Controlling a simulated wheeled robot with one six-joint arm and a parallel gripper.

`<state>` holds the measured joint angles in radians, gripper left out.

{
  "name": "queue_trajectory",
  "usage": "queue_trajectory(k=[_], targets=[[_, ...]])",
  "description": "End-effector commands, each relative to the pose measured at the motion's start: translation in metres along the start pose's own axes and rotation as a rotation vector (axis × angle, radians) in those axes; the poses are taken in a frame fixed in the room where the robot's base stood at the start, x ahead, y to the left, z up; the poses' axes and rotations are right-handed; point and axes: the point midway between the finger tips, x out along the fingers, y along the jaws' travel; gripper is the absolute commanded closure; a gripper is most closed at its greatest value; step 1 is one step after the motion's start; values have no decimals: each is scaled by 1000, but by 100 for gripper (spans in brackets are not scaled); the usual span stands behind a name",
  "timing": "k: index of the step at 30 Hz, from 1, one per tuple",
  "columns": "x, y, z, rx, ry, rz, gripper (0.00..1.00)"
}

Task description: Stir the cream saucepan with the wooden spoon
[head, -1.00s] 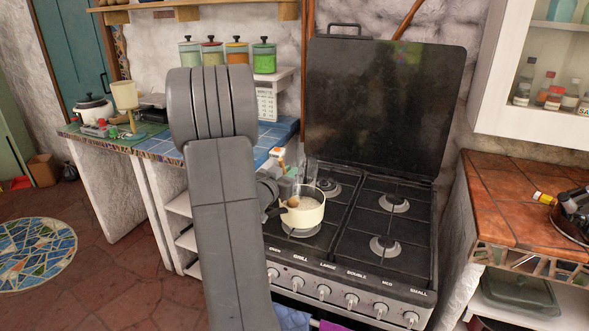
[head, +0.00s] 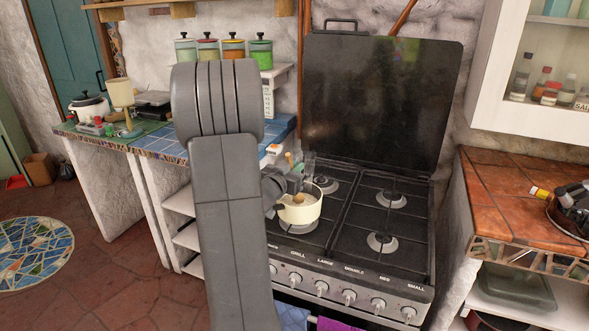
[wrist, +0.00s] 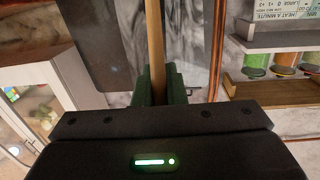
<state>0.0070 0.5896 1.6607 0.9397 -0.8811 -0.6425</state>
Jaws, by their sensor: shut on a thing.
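The cream saucepan (head: 300,213) stands on the front left burner of the stove, with pale contents inside. My gripper (head: 296,180) is just above the pan's rim, partly hidden behind my arm. It is shut on the wooden spoon (head: 299,197), whose rounded brown end shows inside the pan. In the wrist view, the spoon's handle (wrist: 154,45) runs up from between the green-padded fingers (wrist: 158,88). I cannot tell how deep the spoon's end sits in the contents.
The black gas stove (head: 370,215) has its glass lid (head: 380,100) raised behind the burners; the other burners are empty. A blue-tiled counter (head: 168,146) is at left and a terracotta-tiled counter (head: 505,205) at right. Several lidded canisters (head: 233,50) stand on a shelf behind.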

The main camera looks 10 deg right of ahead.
Motion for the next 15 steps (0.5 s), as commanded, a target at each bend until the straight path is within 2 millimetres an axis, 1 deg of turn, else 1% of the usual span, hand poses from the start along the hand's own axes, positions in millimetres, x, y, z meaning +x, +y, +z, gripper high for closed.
queue_trajectory(k=[15], targets=[[-19,-1,-44,1,1,-1,100]])
